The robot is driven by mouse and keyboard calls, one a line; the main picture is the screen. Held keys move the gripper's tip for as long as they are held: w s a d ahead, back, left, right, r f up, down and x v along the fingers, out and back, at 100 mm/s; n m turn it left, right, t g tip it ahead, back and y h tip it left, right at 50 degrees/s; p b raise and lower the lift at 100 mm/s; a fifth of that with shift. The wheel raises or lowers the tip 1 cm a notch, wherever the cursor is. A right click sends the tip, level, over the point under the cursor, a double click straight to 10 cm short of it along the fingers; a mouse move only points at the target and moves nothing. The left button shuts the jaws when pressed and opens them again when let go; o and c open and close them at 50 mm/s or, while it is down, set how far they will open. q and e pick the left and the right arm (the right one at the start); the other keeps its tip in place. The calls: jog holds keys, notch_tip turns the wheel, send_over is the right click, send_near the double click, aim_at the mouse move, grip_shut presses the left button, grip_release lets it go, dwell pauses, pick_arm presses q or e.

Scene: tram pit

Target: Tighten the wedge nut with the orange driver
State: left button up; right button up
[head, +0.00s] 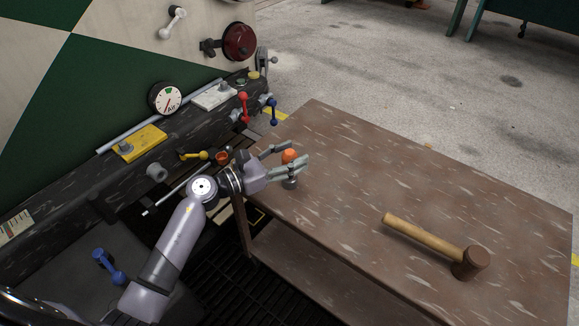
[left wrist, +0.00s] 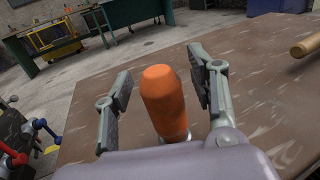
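The orange driver (head: 288,156) stands upright near the left edge of the brown table, its orange end up and a grey metal part below. It also shows in the left wrist view (left wrist: 164,98). My left gripper (head: 296,153) is open around the driver, one finger on each side. In the left wrist view gaps show between the fingers and the orange part. I cannot tell for sure which part is the wedge nut; a nut sits on a yellow plate (head: 146,139) and another on a white plate (head: 208,100) along the dark beam. My right gripper is not in view.
A wooden mallet (head: 428,240) lies on the brown table (head: 350,170), whose middle is clear. The dark beam carries a gauge (head: 165,98) and red (head: 243,106), blue (head: 273,110) and yellow (head: 192,155) levers. A dark gap lies between beam and table.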

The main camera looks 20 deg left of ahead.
pick_arm(q)
grip_shut()
dwell(0.5)
jog(key=shift+r, duration=0.15)
